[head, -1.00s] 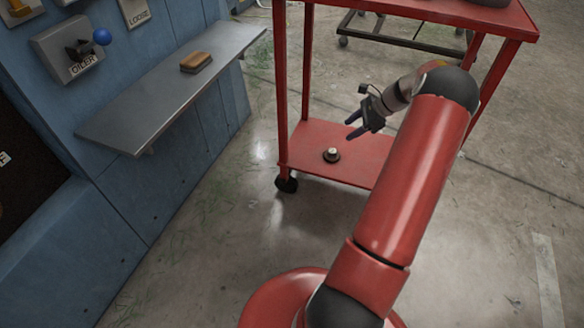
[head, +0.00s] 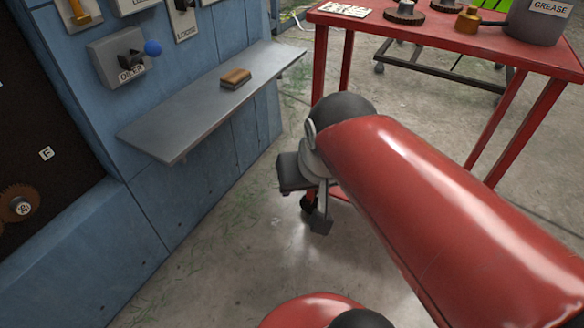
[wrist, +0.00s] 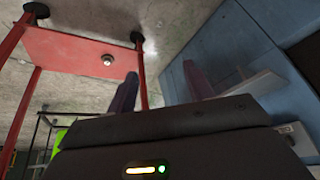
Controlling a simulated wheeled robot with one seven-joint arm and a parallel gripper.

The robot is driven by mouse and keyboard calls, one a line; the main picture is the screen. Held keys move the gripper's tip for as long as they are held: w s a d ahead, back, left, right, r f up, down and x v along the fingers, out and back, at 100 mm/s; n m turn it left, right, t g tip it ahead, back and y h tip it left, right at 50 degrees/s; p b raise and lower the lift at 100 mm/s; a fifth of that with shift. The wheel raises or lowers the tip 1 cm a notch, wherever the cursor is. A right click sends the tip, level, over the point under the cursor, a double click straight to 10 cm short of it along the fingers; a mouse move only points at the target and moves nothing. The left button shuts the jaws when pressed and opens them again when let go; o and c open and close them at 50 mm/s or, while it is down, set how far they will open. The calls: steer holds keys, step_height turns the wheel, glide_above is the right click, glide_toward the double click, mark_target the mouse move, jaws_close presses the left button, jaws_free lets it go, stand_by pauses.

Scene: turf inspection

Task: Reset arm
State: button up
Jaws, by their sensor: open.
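My red arm reaches across the right half of the head view, bending at a dark joint. My gripper (wrist: 160,88) is open and empty in the wrist view, its two dark fingers apart. In the head view it hangs below the dark joint, partly hidden by the arm, between the blue wall's shelf and the red cart. The gripper is outside the cart, with floor around it.
The red cart (head: 450,47) stands right; its top carries gears and a grease pot (head: 540,22). Its lower shelf (wrist: 70,62) holds a small round part (wrist: 107,60). A grey shelf (head: 185,125) with a wood-backed block (head: 236,77) juts from the blue wall.

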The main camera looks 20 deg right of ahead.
steer(key=shift+s+a+f+n+t, duration=0.2)
steer(key=shift+s+n, duration=0.25)
steer(key=shift+s, duration=0.3)
steer(key=shift+s+a+f+n+t, duration=0.1)
steer(key=shift+s+a+f+n, duration=0.1)
steer(key=shift+s+n, duration=0.4)
steer(key=shift+s, duration=0.1)
